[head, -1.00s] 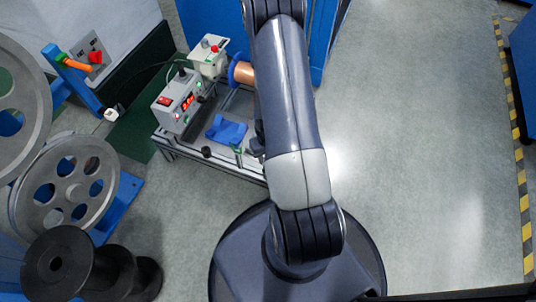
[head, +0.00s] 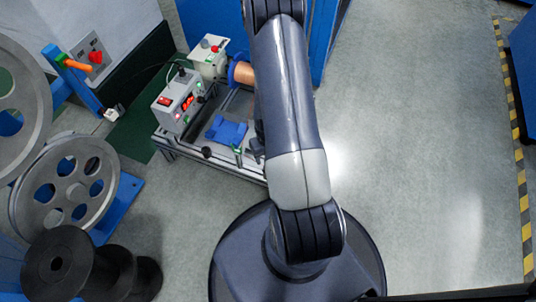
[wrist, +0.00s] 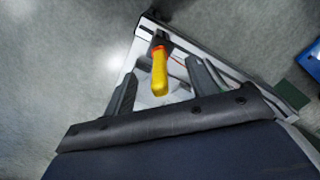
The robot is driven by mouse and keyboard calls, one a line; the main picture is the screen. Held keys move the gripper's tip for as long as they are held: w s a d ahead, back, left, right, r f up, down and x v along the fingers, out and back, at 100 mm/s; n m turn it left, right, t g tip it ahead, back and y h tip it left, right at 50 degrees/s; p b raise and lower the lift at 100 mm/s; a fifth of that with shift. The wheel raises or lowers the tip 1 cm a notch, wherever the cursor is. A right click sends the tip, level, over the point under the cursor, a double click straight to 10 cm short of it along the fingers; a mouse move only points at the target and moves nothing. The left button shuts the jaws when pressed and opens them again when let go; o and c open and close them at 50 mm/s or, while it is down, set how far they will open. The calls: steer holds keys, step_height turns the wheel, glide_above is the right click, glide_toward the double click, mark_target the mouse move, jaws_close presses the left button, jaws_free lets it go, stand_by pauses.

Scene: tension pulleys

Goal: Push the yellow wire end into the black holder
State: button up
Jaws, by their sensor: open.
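In the wrist view the yellow wire end (wrist: 160,76) shows with a red-orange band near its far end. That far end meets the black holder (wrist: 158,40) at the edge of the bench frame; I cannot tell how deep it sits. My gripper (wrist: 162,68) is open, with one dark finger on each side of the yellow wire end and a visible gap to both. In the head view my arm hides the yellow wire end, the holder and most of my gripper.
The metal-framed bench (head: 235,170) carries a grey control box (head: 178,102), a copper spool (head: 243,73) and a blue block (head: 227,131). Large pulley wheels (head: 66,190) and black spools (head: 60,264) stand at the left. The floor (head: 420,150) on the right is clear.

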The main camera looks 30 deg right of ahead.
steer(key=shift+r+p, duration=2.3)
steer(key=shift+r, duration=1.15)
steer(key=shift+f+b, duration=1.95)
steer(key=shift+f, duration=0.85)
